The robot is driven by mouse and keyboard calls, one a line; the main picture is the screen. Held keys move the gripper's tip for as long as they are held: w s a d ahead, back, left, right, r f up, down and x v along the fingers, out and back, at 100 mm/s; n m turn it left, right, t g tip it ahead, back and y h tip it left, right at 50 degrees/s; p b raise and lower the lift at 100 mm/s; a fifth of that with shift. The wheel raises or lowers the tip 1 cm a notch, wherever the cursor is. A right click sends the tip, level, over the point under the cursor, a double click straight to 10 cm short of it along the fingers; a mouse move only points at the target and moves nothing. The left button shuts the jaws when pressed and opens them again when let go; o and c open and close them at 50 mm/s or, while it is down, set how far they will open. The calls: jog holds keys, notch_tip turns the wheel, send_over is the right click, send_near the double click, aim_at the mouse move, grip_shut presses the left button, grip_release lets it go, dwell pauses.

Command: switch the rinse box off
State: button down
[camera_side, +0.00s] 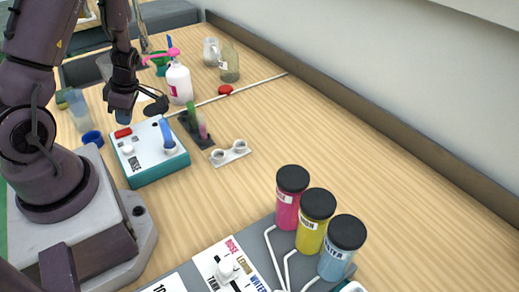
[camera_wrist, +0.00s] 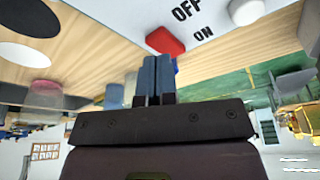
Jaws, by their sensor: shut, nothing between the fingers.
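The rinse box (camera_side: 160,175) is a white-topped teal box marked "RINSE" in the side view. A red switch (camera_side: 123,132) sits at its far left corner; it also shows in the wrist view (camera_wrist: 165,41) near the words "OFF" and "ON". A white knob (camera_side: 128,149) is on the top in front of it. My gripper (camera_side: 123,119) points down just behind the red switch, very close to it; whether they touch I cannot tell. In the wrist view its blue-grey fingers (camera_wrist: 157,58) are together and empty.
A tube with a blue upper part (camera_side: 166,132) stands at the box's right corner. A blue cap (camera_side: 92,138) lies to its left. A dark rack (camera_side: 195,130) with small vials and a white two-cup holder (camera_side: 230,153) stand to its right. The wood table is clear farther right.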

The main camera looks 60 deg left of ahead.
aim_at(128, 131)
jog(key=shift+f, duration=1)
dwell(0.3)
jog(key=shift+r, duration=3.55)
jog(key=shift+s+d+m, duration=0.15)
jog(key=shift+d+m, duration=0.05)
jog(key=shift+m, duration=0.9)
jog(key=w+d+r+m+t+h, duration=0.1)
jog(key=w+d+r+m, duration=0.25)
jog(key=d+m, duration=0.4)
jog(key=w+d+r+m+t+h, duration=0.1)
jog(key=w+d+r+m+t, duration=0.15)
jog(key=d+r+m, duration=0.5)
jog(key=s+d+r+m+t, duration=0.1)
jog(key=d+r+m+t, duration=0.4)
jog(key=d+r+m, duration=0.6)
jog(key=shift+s+d+r+m, duration=0.15)
jog(key=shift+s+r+m, duration=0.15)
jog(key=shift+m, duration=0.6)
